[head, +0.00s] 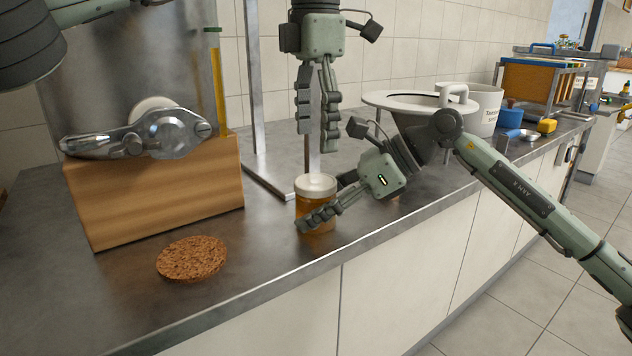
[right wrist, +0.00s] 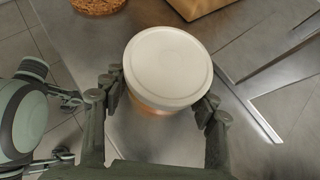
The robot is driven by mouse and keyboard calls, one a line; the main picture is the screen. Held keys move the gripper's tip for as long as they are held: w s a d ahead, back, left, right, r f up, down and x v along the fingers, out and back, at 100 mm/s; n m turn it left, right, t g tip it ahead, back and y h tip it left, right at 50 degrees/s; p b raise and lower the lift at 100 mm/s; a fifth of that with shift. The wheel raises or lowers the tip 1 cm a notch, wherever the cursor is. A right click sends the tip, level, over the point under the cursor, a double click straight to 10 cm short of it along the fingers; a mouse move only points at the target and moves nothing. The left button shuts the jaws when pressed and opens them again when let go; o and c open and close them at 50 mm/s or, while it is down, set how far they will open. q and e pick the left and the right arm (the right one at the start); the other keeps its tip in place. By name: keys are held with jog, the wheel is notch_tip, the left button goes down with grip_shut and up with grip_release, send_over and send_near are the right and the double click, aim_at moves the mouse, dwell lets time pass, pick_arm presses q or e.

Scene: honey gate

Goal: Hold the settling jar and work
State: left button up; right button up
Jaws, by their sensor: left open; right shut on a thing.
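The settling jar (head: 312,208) is amber with a white lid (head: 316,186) and stands upright on the steel counter. My right gripper (head: 322,212) is shut on its sides. In the right wrist view the lid (right wrist: 168,64) sits between my right fingers (right wrist: 160,97). My left gripper (head: 317,128) is open and empty, pointing down above the jar and apart from it. The metal honey gate (head: 165,133), with a lever reaching left, is in front of the steel tank (head: 110,75), above a wooden block (head: 155,195).
A round cork mat (head: 192,258) lies on the counter (head: 265,245), left of the jar. A steel stand (head: 252,90) rises behind. A wide-rimmed pan (head: 400,101) and a white bucket (head: 485,105) stand to the right. The counter's front edge is close to the jar.

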aim_at(316, 181)
dwell(0.9)
pick_arm(q)
jog(key=shift+f, duration=3.5)
jog(key=shift+c, duration=0.3)
jog(key=c, duration=1.1)
jog(key=m, duration=0.5)
jog(key=shift+m, duration=0.3)
jog(key=m, duration=0.6)
jog(key=o, duration=1.4)
jog(key=shift+c, duration=0.2)
jog(key=shift+o, duration=0.6)
